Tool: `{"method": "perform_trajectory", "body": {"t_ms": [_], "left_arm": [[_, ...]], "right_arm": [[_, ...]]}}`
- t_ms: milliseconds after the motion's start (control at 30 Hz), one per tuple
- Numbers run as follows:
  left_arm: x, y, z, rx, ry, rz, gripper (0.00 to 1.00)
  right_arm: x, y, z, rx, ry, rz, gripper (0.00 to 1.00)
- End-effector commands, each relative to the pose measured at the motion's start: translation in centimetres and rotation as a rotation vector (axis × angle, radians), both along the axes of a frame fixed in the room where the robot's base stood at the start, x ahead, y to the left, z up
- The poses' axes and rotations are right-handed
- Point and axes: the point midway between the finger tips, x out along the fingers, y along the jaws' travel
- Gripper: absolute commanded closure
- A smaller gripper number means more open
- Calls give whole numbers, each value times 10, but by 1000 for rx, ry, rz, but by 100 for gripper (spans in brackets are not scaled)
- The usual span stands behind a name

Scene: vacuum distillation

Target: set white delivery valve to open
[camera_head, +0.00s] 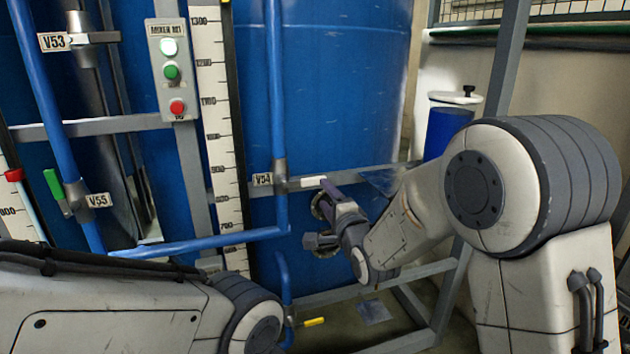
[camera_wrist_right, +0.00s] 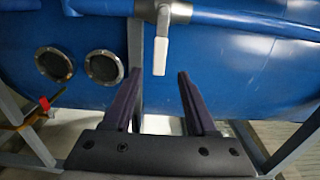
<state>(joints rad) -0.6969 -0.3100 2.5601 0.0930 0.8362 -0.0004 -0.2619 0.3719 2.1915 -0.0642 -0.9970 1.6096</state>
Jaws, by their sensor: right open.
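The white valve handle (camera_head: 314,182) sits beside the V54 label (camera_head: 262,180) on the vertical blue pipe (camera_head: 276,100). It sticks out sideways to the right, across the pipe. In the right wrist view the white handle (camera_wrist_right: 160,56) hangs just ahead of and between the fingertips. My right gripper (camera_head: 328,190) is open, with its fingertips close to the handle's free end. Its two dark fingers (camera_wrist_right: 159,78) are apart with nothing between them. I cannot tell whether they touch the handle. My left arm crosses the lower left of the head view; its gripper is not in view.
A green handle (camera_head: 54,184) by label V55, a red handle (camera_head: 14,175) and a yellow handle (camera_head: 313,322) are nearby. A blue tank (camera_head: 340,70) and grey frame bars stand behind. A button box (camera_head: 171,70) is upper left. Round ports (camera_wrist_right: 105,67) lie left of the fingers.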

Motion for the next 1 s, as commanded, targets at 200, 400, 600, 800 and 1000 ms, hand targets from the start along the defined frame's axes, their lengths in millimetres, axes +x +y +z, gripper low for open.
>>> {"method": "perform_trajectory", "body": {"t_ms": [200, 400, 600, 800, 1000], "left_arm": [[0, 0, 17, 0, 0, 0, 100], [0, 0, 27, 0, 0, 0, 100], [0, 0, 31, 0, 0, 0, 100], [0, 0, 31, 0, 0, 0, 100], [0, 0, 31, 0, 0, 0, 100]], "right_arm": [[38, 12, 2, -3, 3, -1, 43], [70, 22, 2, -4, 2, -2, 43], [85, 27, 0, -4, 3, -2, 43], [88, 28, 0, -4, 2, -2, 43], [87, 28, 0, -5, 3, -2, 77]]}}
